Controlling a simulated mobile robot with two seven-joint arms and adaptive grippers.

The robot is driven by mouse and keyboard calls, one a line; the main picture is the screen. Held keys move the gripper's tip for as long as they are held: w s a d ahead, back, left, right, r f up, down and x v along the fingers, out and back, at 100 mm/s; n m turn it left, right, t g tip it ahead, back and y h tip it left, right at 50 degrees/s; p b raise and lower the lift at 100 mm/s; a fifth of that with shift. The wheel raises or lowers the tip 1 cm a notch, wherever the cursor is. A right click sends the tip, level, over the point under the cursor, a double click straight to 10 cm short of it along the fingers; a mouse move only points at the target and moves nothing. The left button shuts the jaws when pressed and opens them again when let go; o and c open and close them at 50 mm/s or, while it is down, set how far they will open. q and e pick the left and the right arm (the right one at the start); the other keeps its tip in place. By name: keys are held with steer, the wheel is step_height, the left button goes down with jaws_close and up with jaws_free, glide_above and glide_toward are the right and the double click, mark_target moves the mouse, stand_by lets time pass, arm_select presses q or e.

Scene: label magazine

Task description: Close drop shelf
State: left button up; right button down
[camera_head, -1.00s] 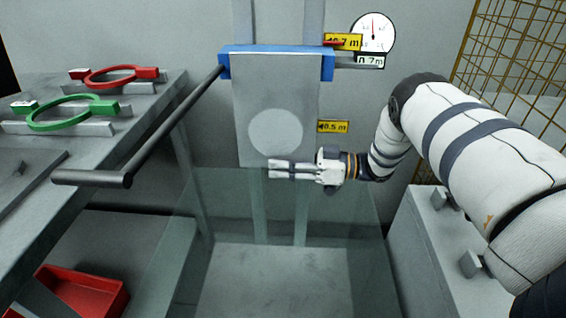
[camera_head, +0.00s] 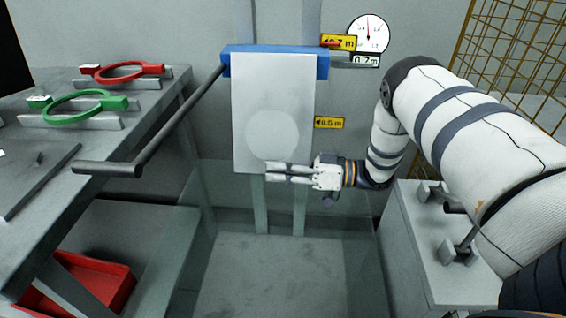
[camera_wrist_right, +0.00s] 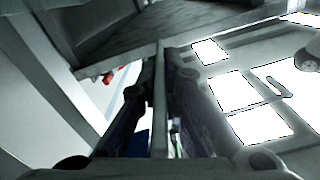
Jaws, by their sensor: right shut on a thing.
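A pale flat panel (camera_head: 272,100) with a lighter round patch hangs below a blue crosspiece (camera_head: 280,52) in the middle of the head view; I take it to be the drop shelf. My right gripper (camera_head: 266,172) is at its lower edge, with fingers pointing left. In the right wrist view a thin upright plate edge (camera_wrist_right: 160,100) runs between the two fingers, and the gripper is shut on it. The fingers hide part of the lower edge. My left gripper is not in view.
A dark bar handle (camera_head: 105,168) reaches out from the blue crosspiece to the left. Green (camera_head: 85,106) and red (camera_head: 122,72) ring tools lie on the left bench. A red bin (camera_head: 92,285) is below. A grey cabinet (camera_head: 415,240) and yellow mesh (camera_head: 510,60) are at right.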

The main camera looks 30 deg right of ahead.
steer(key=c, duration=1.8)
jaws_free()
steer(key=shift+o, duration=0.2)
steer(key=v, duration=1.2)
